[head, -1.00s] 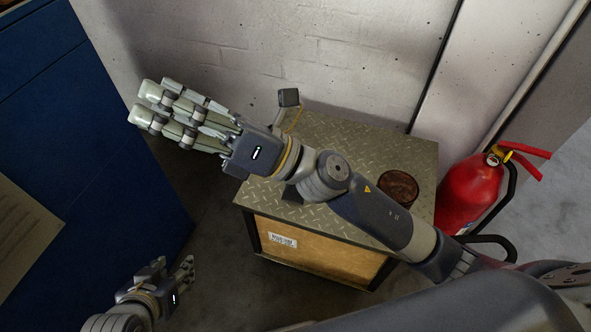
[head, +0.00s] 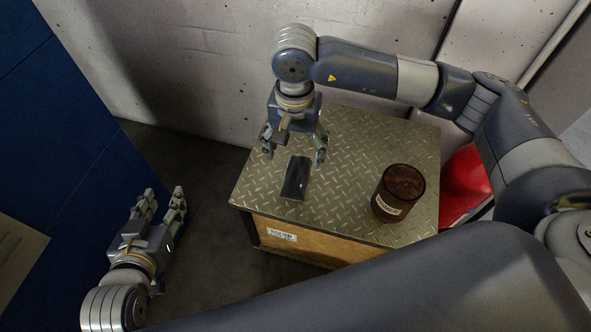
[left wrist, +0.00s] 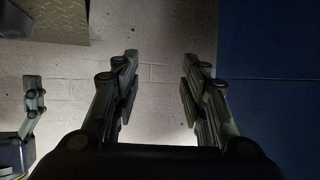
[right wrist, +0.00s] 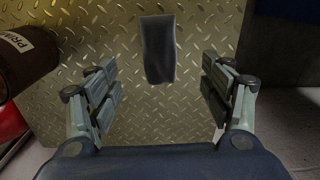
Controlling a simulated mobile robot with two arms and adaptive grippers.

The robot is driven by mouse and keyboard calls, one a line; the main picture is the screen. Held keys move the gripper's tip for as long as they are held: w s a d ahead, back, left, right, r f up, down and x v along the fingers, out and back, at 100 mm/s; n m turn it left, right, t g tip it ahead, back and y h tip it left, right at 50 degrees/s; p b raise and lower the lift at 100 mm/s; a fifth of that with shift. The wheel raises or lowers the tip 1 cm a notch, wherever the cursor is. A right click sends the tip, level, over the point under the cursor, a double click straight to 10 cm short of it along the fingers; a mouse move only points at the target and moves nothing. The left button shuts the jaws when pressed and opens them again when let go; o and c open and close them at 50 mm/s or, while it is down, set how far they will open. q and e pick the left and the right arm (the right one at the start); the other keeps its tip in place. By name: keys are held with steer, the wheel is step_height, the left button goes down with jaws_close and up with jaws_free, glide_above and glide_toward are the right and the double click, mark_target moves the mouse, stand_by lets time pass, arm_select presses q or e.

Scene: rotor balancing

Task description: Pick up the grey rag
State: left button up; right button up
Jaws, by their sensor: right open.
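The grey rag (head: 296,178) is a dark, flat, narrow strip lying on the diamond-plate top of a crate. In the right wrist view the rag (right wrist: 158,50) lies ahead of the fingers, centred between them. My right gripper (head: 294,146) is open and empty, pointing down above the crate top at the rag's far end. Its spread fingers also show in the right wrist view (right wrist: 160,100). My left gripper (head: 160,205) is open and empty, low at the left, away from the crate. Its parted fingers also show in the left wrist view (left wrist: 160,75).
A dark brown labelled canister (head: 398,192) stands on the right of the metal crate top (head: 345,135). A red fire extinguisher (head: 466,175) stands behind its right side. A blue cabinet (head: 60,130) is at the left, a pale block wall (head: 190,60) behind.

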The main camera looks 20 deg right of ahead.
mark_target(297, 170)
step_height(297, 170, down, 4)
steer(key=shift+b, duration=0.35)
steer(key=shift+f, duration=0.65)
steer(key=f, duration=0.1)
steer(key=f+b, duration=0.1)
steer(key=f, duration=0.2)
steer(key=shift+w+d+b, duration=0.3)
steer(key=shift+f, duration=0.4)
arm_select(q)
steer(key=w+d+r+t+h, duration=0.2)
steer(key=r+t, duration=0.4)
steer(key=r, duration=0.5)
steer(key=shift+w+d+r+t, duration=0.3)
steer(key=shift+w+r, duration=0.1)
steer(key=shift+w, duration=0.15)
arm_select(e)
steer(key=shift+c, duration=0.5)
steer(key=c, duration=1)
